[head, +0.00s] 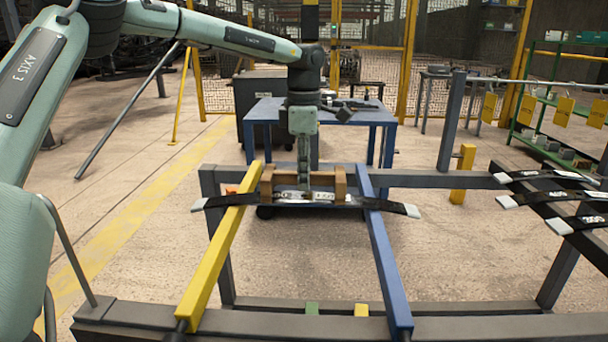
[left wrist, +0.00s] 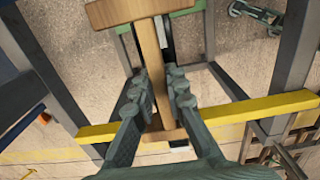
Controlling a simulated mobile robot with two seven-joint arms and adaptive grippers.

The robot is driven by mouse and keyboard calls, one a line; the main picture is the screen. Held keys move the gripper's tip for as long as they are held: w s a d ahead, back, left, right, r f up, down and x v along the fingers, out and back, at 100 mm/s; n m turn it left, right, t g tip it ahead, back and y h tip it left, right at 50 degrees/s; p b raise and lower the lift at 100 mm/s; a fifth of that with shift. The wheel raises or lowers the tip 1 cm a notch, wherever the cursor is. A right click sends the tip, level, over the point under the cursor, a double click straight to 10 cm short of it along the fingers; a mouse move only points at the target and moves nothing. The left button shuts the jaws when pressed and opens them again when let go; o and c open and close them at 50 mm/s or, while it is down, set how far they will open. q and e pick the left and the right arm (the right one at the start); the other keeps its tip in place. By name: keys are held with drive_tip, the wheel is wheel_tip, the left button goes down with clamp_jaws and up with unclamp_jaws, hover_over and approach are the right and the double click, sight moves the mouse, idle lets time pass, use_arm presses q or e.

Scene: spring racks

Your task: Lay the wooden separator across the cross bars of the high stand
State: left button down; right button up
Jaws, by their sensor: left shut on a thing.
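The wooden separator (head: 341,182) is a brown bar with a thicker block at each end. My right gripper is out of view.
A dark leaf spring (head: 400,207) with pale tips lies along the separator and reaches past both bars. Several similar springs (head: 545,198) lie on the rack at right. A blue table (head: 262,112) stands behind. Floor shows between the bars.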

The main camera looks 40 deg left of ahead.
use_arm(q)
drive_tip(key=shift+f+b, duration=0.5)
drive_tip(key=shift+f, duration=0.3)
drive_tip(key=c, duration=1.5)
unclamp_jaws()
drive_tip(key=shift+o, duration=0.2)
wheel_tip(320, 180, up, 12)
drive_tip(key=shift+r, duration=0.1)
